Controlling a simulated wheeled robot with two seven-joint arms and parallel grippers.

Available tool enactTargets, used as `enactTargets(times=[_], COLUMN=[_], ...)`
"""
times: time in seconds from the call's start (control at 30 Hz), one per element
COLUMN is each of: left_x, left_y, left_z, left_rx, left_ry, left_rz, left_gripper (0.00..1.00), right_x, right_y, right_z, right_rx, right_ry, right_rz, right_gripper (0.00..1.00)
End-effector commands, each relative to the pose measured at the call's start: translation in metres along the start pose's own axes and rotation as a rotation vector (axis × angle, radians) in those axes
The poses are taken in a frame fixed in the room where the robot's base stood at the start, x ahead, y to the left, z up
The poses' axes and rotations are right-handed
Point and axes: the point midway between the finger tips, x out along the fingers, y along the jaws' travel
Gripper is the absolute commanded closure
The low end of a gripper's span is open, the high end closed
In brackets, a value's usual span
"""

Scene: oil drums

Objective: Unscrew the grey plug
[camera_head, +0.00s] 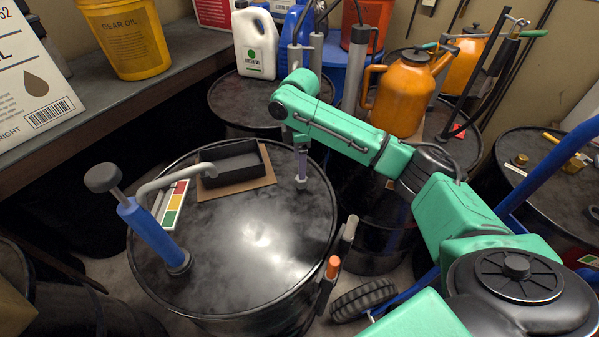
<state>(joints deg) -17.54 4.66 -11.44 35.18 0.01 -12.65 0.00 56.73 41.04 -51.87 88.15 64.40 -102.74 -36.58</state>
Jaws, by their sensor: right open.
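The grey plug (302,184) is a small piece on the top of the near black drum (255,245), close to its far right rim. My right gripper (302,176) comes down from the green arm and points straight down over the plug. Its fingers are narrow here and their tips are at the plug or just above it. I cannot tell whether they touch it. The jaws are open. My left gripper is not in view.
A blue hand pump (152,232) with a grey spout stands on the drum's left side. A black tray (233,165) on cardboard and a coloured label (172,203) lie on top. An orange can (403,95) stands behind my arm. The drum top's middle is clear.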

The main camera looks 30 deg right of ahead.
Motion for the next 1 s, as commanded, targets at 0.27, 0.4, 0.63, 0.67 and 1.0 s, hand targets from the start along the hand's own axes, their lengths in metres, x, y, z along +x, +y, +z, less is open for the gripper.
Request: enactTargets(times=[0.27,0.4,0.63,0.67,1.0], left_x=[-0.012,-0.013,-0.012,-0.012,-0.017], left_y=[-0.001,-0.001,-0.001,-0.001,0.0], left_z=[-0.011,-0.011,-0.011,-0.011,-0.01], left_rx=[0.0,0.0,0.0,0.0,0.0], left_ry=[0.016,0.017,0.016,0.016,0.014], left_rz=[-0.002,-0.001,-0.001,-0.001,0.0], left_gripper=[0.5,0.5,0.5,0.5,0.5], right_x=[0.06,0.073,0.075,0.075,0.072], right_y=[-0.001,-0.001,0.0,0.0,-0.001], right_z=[0.0,0.0,0.0,0.0,0.0], right_rx=[0.0,0.0,-0.001,-0.001,-0.054], right_ry=[-0.001,0.0,0.0,0.0,0.001], right_rz=[-0.001,0.0,0.001,0.001,0.0], right_gripper=[0.22,0.22,0.22,0.3,1.0])
